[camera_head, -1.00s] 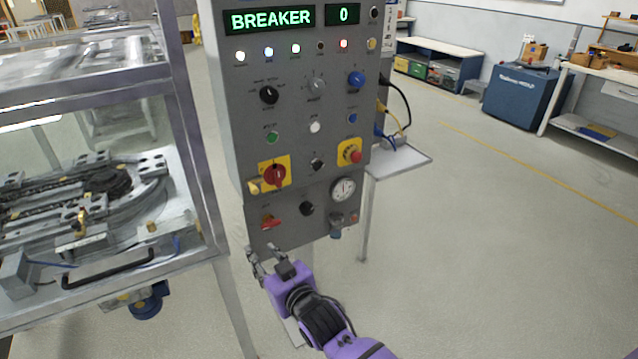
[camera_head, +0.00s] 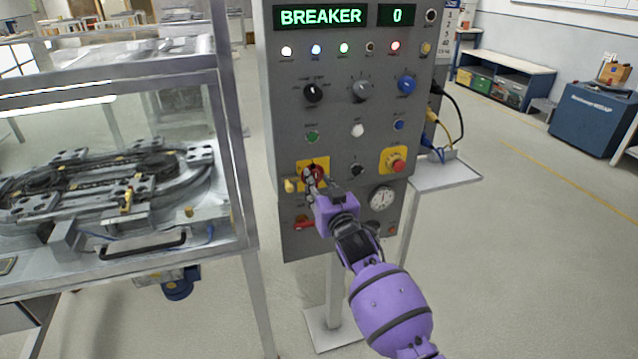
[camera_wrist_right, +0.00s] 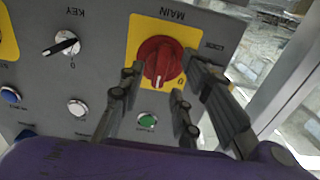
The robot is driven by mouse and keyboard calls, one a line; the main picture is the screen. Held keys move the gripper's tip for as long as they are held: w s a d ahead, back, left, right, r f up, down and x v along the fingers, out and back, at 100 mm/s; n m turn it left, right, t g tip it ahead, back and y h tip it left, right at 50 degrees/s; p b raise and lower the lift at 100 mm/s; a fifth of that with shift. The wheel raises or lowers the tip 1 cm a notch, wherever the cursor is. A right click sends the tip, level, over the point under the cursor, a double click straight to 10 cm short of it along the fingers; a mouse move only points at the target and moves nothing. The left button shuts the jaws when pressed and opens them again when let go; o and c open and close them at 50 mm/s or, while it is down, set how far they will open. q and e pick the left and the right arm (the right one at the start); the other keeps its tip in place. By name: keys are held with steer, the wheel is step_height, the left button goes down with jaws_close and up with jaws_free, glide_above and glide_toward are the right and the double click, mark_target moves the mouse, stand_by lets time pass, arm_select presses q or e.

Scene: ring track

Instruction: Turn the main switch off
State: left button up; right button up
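The main switch is a red rotary knob on a yellow plate, on the grey control panel. In the head view the knob (camera_head: 319,168) is partly hidden by my right gripper (camera_head: 313,180), which is right in front of it. In the right wrist view the knob (camera_wrist_right: 160,60) shows upside down, with the word MAIN beside it and its raised handle pointing roughly along the fingers. My right gripper (camera_wrist_right: 164,88) is open, with its fingers spread to either side of the handle. I cannot tell whether they touch it. My left gripper is out of view.
The panel (camera_head: 285,120) also has a red emergency button (camera_head: 397,165) on yellow, several knobs and lamps, and a display reading BREAKER 0. A glass-walled machine (camera_head: 235,150) stands close on the left. A small shelf (camera_head: 450,178) is at the panel's right. Floor on the right is clear.

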steer(key=shift+w+a, duration=0.2)
steer(key=shift+w, duration=0.35)
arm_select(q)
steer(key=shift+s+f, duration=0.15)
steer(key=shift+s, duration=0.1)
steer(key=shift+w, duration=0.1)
arm_select(e)
jaws_close()
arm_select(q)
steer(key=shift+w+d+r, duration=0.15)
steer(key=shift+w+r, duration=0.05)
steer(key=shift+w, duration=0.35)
